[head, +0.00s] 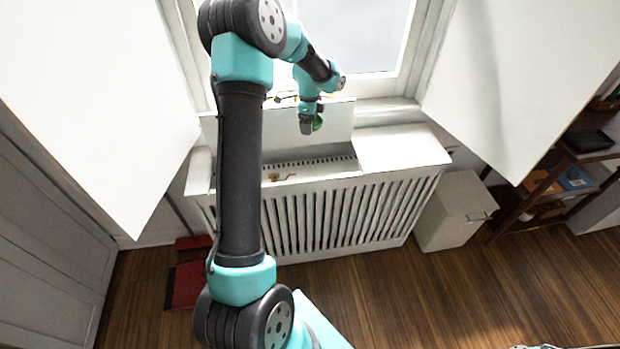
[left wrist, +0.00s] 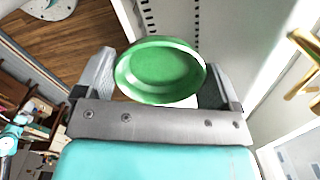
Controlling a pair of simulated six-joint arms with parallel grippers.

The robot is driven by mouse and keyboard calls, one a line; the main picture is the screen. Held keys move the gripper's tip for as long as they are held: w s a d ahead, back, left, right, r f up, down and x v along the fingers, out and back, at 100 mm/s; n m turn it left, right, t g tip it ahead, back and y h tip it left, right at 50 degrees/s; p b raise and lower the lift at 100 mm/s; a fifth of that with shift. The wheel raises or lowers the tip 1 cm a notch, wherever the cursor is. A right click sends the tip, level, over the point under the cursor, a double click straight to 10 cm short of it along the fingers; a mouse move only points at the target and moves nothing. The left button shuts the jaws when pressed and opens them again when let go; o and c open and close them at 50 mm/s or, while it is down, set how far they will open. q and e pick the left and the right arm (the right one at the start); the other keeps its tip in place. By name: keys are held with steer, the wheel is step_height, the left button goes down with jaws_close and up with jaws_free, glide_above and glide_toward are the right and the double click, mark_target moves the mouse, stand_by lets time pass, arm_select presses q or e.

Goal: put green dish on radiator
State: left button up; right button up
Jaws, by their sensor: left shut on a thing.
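The green dish (left wrist: 160,72) is a shallow round bowl. It sits between the two fingers of my left gripper (left wrist: 157,66), which is shut on it. In the head view only a small part of the dish (head: 318,122) shows beside my left gripper (head: 309,124), near the window. The white slatted radiator cover (head: 330,212) stands below the window, and the gripper appears above its back part. I cannot tell the exact height of the dish over it. My right gripper is not in view.
The cover's top has an opened flap (head: 335,125) at the back and a flat panel (head: 400,148) on the right. A brass handle (head: 283,177) lies near the open slot. White shutters (head: 80,100) flank the window. A small white cabinet (head: 455,210) stands right.

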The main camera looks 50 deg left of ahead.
arm_select(q)
glide_above(309, 175)
steer(key=s+d, duration=0.1)
steer(key=d, duration=0.1)
steer(key=f, duration=2.3)
steer(key=shift+s+a+f, duration=0.1)
steer(key=shift+a+f, duration=0.1)
steer(key=shift+f, duration=2.1)
steer(key=shift+f, duration=0.1)
steer(key=o, duration=0.7)
steer(key=shift+o, duration=0.2)
step_height(309, 175, up, 12)
